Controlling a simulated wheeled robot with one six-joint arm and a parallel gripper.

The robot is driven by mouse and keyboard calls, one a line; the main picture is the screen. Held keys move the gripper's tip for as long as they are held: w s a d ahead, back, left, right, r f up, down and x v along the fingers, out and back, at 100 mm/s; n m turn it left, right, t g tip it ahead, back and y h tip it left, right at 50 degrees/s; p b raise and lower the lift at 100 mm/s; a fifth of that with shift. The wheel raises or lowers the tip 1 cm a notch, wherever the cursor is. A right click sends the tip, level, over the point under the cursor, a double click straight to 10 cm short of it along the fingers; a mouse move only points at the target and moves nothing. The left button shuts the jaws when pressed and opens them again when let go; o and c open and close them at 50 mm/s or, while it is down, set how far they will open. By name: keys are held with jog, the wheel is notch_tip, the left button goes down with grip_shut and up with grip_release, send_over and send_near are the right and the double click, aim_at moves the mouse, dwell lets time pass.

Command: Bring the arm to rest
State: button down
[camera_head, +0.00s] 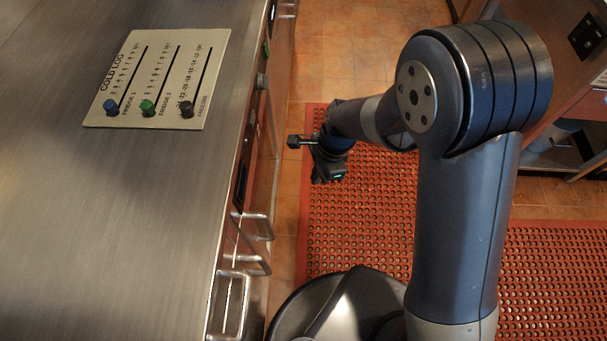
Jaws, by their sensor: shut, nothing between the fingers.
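My arm is bent, with its large joint at the upper right of the head view and its forearm reaching left. My gripper (296,142) is at the left end of the arm, over the floor just right of the steel counter's front. It is shut and empty, and it touches nothing that I can see. Its fingers look small and dark from here.
A steel counter (110,220) fills the left side, with handles (255,228) and knobs along its front. On it lies a COLD LOG board (160,75) with blue, green and black sliders. A red perforated mat (350,225) covers tiled floor. A wooden-edged unit (575,70) stands at right.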

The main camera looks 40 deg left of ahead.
jog(key=v, duration=1)
jog(key=shift+s+d+p, duration=0.2)
jog(key=shift+s+p, duration=0.15)
jog(key=shift+p, duration=0.05)
jog(key=s+a+f, duration=0.3)
jog(key=a+f, duration=0.2)
jog(key=f, duration=0.4)
jog(key=shift+f+b, duration=0.35)
jog(key=shift+b, duration=0.1)
jog(key=shift+s, duration=0.15)
